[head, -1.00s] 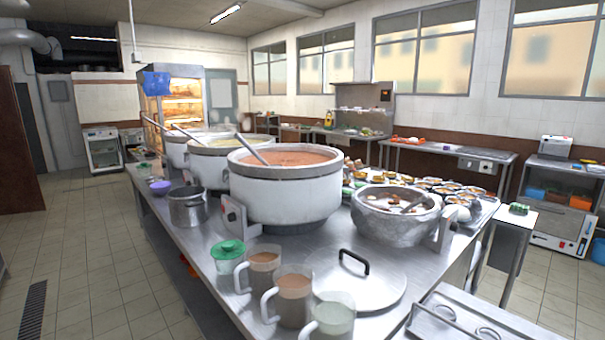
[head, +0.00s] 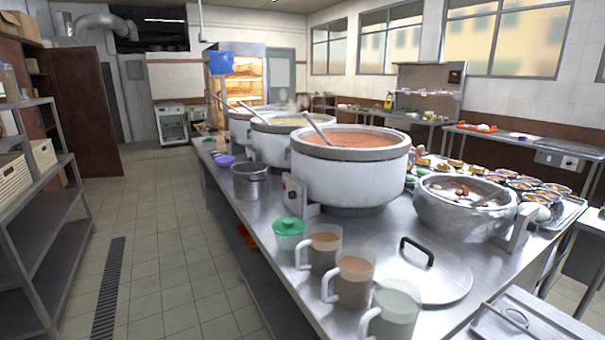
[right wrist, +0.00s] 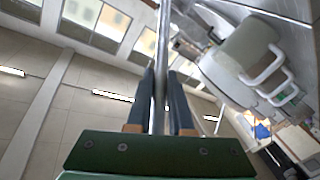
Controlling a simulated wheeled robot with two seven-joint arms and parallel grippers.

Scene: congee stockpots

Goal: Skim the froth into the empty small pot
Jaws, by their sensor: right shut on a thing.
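A small steel pot (head: 250,182) stands on the counter's left edge; its inside is too small to read. The nearest white stockpot (head: 345,180) holds reddish-brown liquid (head: 352,140) with a handle leaning out. The middle stockpot (head: 272,148) holds pale yellowish liquid (head: 292,121), and a third stockpot (head: 240,130) stands behind; handles lean out there too. Froth cannot be made out clearly. In the right wrist view my right gripper (right wrist: 161,90) is shut on a thin metal handle (right wrist: 163,45); the handle's far end is out of view. My left gripper is not in view.
A green-lidded tub (head: 289,232), several cups (head: 349,280) and a flat lid (head: 425,278) lie at the counter's front. A grey pot (head: 460,212) stands right. A shelf rack (head: 35,240) stands left, with free tiled floor (head: 165,240) between.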

